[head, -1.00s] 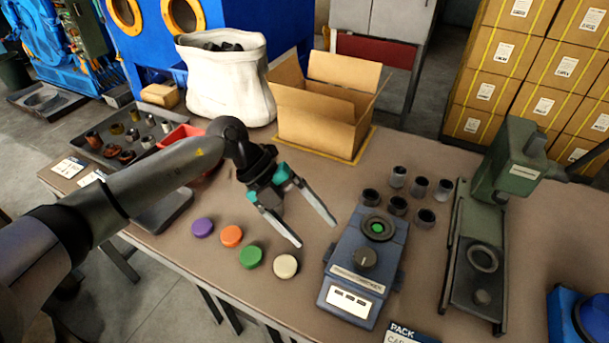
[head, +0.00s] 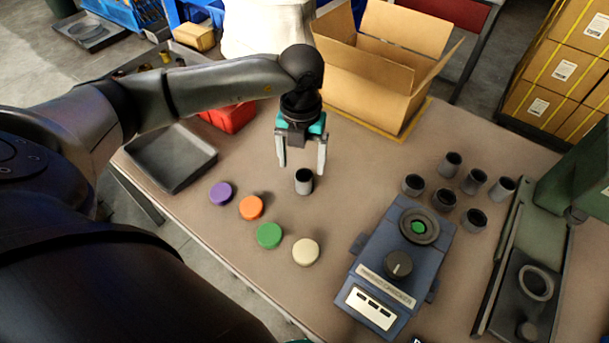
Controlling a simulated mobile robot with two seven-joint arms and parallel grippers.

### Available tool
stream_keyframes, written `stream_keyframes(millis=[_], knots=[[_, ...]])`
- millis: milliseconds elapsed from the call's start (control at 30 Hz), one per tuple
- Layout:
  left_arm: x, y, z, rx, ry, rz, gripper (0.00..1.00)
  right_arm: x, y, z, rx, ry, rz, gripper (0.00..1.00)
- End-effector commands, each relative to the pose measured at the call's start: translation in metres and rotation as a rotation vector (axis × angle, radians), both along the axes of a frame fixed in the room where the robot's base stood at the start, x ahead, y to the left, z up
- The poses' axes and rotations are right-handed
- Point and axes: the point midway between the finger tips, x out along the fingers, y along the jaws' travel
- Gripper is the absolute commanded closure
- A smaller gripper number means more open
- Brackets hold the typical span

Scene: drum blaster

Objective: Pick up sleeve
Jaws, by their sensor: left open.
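A small dark metal sleeve (head: 304,183) stands upright on the table, its open end up. My left gripper (head: 301,169) is open above it and points down. Its two fingertips are on either side of the sleeve's top in the picture; I cannot tell whether they touch it. Several similar sleeves (head: 444,201) stand in a group to the right. My right gripper is not in view.
Purple, orange, green and cream caps (head: 305,252) lie in front of the sleeve. A blue device (head: 388,272) stands right, beside a green press (head: 522,285). An open cardboard box (head: 365,85), red bin (head: 229,117) and empty dark tray (head: 170,158) lie behind and left.

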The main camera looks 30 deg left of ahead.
Motion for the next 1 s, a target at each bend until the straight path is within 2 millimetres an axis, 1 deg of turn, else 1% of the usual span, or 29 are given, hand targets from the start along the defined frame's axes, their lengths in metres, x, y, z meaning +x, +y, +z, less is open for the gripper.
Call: stream_keyframes(millis=[33,167,400,500,600,767,800,1000], knots=[[0.000,0.000,-0.005,0.000,0.001,0.000,0.17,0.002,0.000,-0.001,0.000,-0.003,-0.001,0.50],[0.000,0.000,-0.012,-0.001,0.001,-0.001,0.17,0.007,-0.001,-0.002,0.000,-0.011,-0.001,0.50],[0.005,-0.003,-0.047,0.000,0.002,0.000,0.17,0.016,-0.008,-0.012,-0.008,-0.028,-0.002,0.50],[0.005,-0.003,-0.057,-0.002,0.002,-0.001,0.17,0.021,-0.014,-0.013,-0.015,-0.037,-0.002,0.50],[0.005,-0.003,-0.060,-0.001,0.001,-0.001,0.17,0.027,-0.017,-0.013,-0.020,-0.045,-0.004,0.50],[0.005,-0.003,-0.060,-0.001,0.001,-0.001,0.17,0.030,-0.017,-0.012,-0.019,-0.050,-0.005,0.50],[0.005,-0.002,-0.060,-0.001,0.001,-0.001,0.18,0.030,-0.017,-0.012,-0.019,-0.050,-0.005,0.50],[0.005,-0.002,-0.059,-0.001,0.000,-0.001,0.40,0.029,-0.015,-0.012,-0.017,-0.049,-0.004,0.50]])
